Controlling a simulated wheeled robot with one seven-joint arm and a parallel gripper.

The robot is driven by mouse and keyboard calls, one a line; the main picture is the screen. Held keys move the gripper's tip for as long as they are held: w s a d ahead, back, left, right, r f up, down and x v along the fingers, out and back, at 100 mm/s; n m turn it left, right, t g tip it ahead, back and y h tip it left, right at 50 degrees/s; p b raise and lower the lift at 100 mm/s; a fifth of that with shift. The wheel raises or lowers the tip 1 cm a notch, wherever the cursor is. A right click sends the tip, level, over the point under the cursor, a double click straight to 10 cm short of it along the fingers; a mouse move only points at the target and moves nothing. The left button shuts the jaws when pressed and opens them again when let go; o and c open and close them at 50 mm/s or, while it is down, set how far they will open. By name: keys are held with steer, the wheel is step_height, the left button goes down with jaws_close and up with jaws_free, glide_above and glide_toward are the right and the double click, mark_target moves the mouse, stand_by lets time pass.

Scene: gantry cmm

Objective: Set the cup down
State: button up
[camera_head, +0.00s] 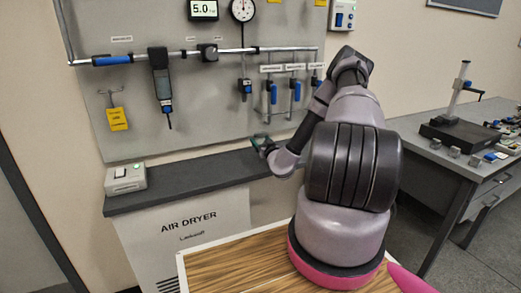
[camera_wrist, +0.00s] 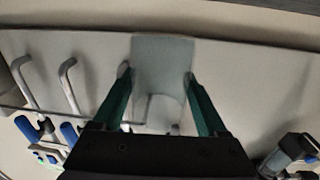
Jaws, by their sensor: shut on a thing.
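My gripper (camera_wrist: 160,90) has two dark green fingers, and they are shut on a pale grey, see-through-looking cup (camera_wrist: 163,62). The cup sits between the fingertips in the wrist view, with the wall panel behind it. In the head view my gripper (camera_head: 261,141) is small, at the end of my arm, over or just above the dark counter top (camera_head: 195,172) of the air dryer. The cup cannot be made out in the head view. Whether it touches the counter cannot be told.
A box with a green button (camera_head: 125,179) stands at the counter's left end; the counter between is clear. The wall panel (camera_head: 215,110) behind holds pipes, gauges and blue-handled valves (camera_head: 273,93). A bench (camera_head: 440,150) with instruments stands at right. A wooden surface (camera_head: 235,265) lies in front.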

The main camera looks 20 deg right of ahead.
step_height(320, 180, down, 3)
steer(key=shift+f, duration=0.15)
steer(key=shift+w+f, duration=0.2)
steer(key=shift+f, duration=0.1)
steer(key=shift+f, duration=0.1)
steer(key=o, duration=1.2)
steer(key=shift+o, duration=0.2)
